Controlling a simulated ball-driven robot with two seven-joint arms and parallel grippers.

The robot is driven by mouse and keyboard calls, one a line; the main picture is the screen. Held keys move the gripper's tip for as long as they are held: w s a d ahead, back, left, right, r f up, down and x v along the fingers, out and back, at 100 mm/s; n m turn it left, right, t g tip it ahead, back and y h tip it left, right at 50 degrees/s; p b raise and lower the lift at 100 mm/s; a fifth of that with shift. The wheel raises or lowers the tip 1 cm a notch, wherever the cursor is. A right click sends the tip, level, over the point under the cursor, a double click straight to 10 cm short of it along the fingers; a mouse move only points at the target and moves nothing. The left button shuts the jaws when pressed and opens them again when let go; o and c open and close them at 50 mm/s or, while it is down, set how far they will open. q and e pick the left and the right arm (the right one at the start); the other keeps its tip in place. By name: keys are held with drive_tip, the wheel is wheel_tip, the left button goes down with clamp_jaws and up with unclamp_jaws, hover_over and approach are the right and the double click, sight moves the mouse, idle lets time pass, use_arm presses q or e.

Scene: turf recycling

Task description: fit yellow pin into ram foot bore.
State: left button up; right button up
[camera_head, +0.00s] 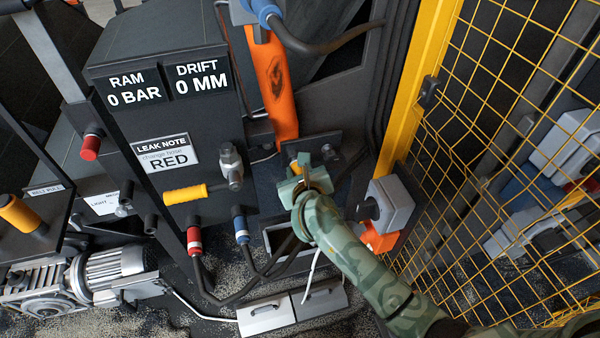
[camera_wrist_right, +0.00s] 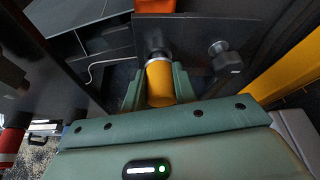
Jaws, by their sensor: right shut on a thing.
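My right gripper (camera_head: 302,175) is at the lower end of the orange ram (camera_head: 276,85), in front of a dark bracket plate. In the right wrist view its two green fingers (camera_wrist_right: 158,88) are shut on the yellow pin (camera_wrist_right: 160,84), one on each side. The pin's far end has a pale metal collar and points at the dark plate (camera_wrist_right: 190,35). An orange part, likely the ram's lower end, shows at the top of that view (camera_wrist_right: 155,6). I cannot make out the foot bore or tell whether the pin's tip is in it. My left gripper is not in view.
A dark cabinet (camera_head: 215,120) with readouts, a yellow-handled valve (camera_head: 185,194) and red and blue hose couplings stands left of my right gripper. A yellow post (camera_head: 418,75) and mesh fence (camera_head: 480,130) close off the right. A grey-and-orange box (camera_head: 392,205) sits close beside my arm.

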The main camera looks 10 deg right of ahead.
drive_tip(key=shift+w, duration=0.55)
drive_tip(key=o, duration=1.1)
drive_tip(key=shift+o, duration=0.2)
drive_tip(key=shift+s, duration=0.15)
drive_tip(key=shift+s+r, duration=0.2)
drive_tip(key=shift+s, duration=0.1)
drive_tip(key=p+v, duration=0.3)
drive_tip(key=v, duration=1.2)
drive_tip(key=shift+s+p, duration=0.25)
drive_tip(key=shift+p, duration=0.1)
